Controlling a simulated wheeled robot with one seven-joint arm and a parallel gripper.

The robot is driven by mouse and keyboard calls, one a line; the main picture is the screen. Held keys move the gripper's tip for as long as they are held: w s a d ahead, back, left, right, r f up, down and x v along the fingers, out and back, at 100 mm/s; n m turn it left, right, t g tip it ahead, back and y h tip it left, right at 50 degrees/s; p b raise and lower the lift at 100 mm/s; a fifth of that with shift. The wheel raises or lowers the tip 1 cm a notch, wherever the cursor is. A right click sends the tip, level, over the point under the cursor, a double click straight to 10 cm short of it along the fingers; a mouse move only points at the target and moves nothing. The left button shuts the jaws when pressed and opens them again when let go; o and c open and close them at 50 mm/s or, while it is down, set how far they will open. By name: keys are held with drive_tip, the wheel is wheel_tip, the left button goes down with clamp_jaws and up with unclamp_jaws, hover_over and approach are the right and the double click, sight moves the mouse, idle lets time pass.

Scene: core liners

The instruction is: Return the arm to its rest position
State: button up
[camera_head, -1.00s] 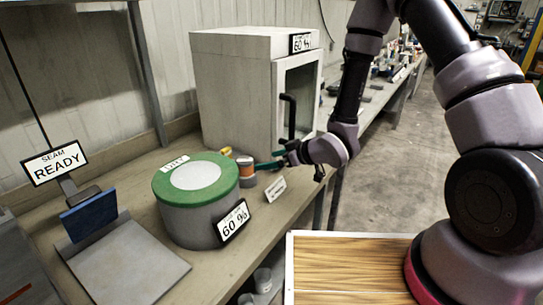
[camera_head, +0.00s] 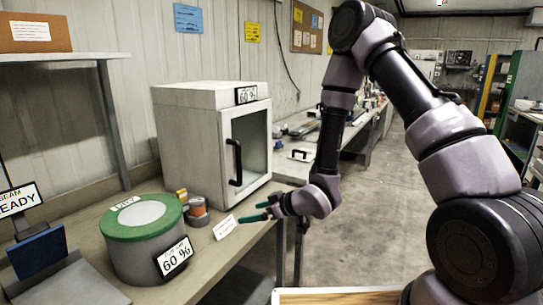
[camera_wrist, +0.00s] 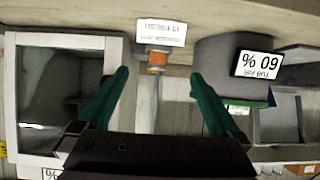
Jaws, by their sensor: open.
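My gripper (camera_head: 257,212) is open and empty, with its green fingers spread. It hangs in front of the bench edge, to the right of a small white card (camera_head: 224,227). In the wrist view the open fingers (camera_wrist: 160,85) have nothing held between them; a small orange-banded item (camera_wrist: 158,59) shows beyond them. That orange-banded item also shows in the head view (camera_head: 196,208), on the bench beside the green-lidded grey drum (camera_head: 117,223). My arm bends down from the upper right to the gripper.
A grey cabinet (camera_head: 190,138) with a glass door and black handle stands behind the gripper. A 60 % sign (camera_head: 174,257) leans on the drum. A blue block (camera_head: 37,250) and SEAM READY sign (camera_head: 18,200) are at left. The floor (camera_head: 345,215) at right is clear.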

drive_tip(key=w+d+r+m+t+h, duration=0.2)
drive_tip(key=w+d+r+m+h, duration=0.15)
drive_tip(key=w+d+r, duration=0.5)
drive_tip(key=s+d+r+m+h, duration=0.3)
drive_tip(key=d+r+m+h, duration=0.15)
drive_tip(key=d+r, duration=0.85)
drive_tip(key=s+d+r+m+h, duration=0.2)
drive_tip(key=s+d+r+m, duration=0.3)
drive_tip(key=s+d+r, duration=0.4)
drive_tip(key=s+r+m+g+y, duration=0.1)
drive_tip(key=s+r+m, duration=0.2)
drive_tip(key=s, duration=1)
wheel_tip(320, 180, up, 2)
drive_tip(key=shift+a+r, duration=0.15)
drive_tip(key=shift+a, duration=0.05)
